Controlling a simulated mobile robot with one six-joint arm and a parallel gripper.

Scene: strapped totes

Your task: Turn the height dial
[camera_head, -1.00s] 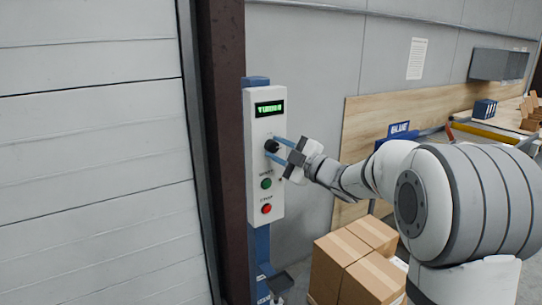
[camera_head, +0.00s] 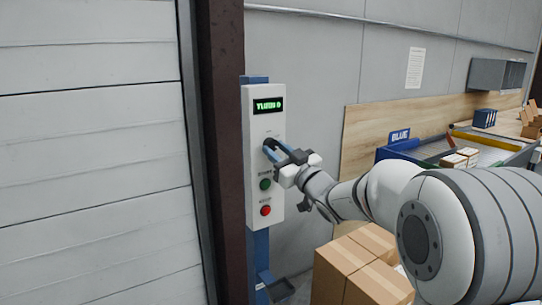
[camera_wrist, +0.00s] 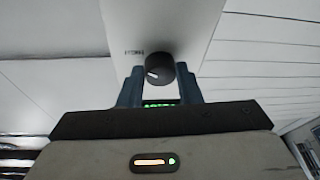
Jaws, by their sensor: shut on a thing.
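The height dial is a small black knob with a white mark, seen in the wrist view (camera_wrist: 159,69). It sits on a white control panel (camera_head: 249,195) mounted on a blue post, below a green-lit display (camera_head: 268,105). My gripper (camera_head: 270,148) is at the dial, its two blue fingers shut on it from either side; they also show in the wrist view (camera_wrist: 160,88). In the head view the fingers mostly hide the dial. A green button (camera_head: 265,184) and a red button (camera_head: 265,210) are on the panel below the dial.
Cardboard boxes (camera_head: 365,262) stand low to the right, under my arm. A blue-edged tray or bench (camera_head: 398,155) with a "BLUE" sign lies farther right. A dark door post (camera_head: 226,150) and a white shutter (camera_head: 90,150) are left of the panel.

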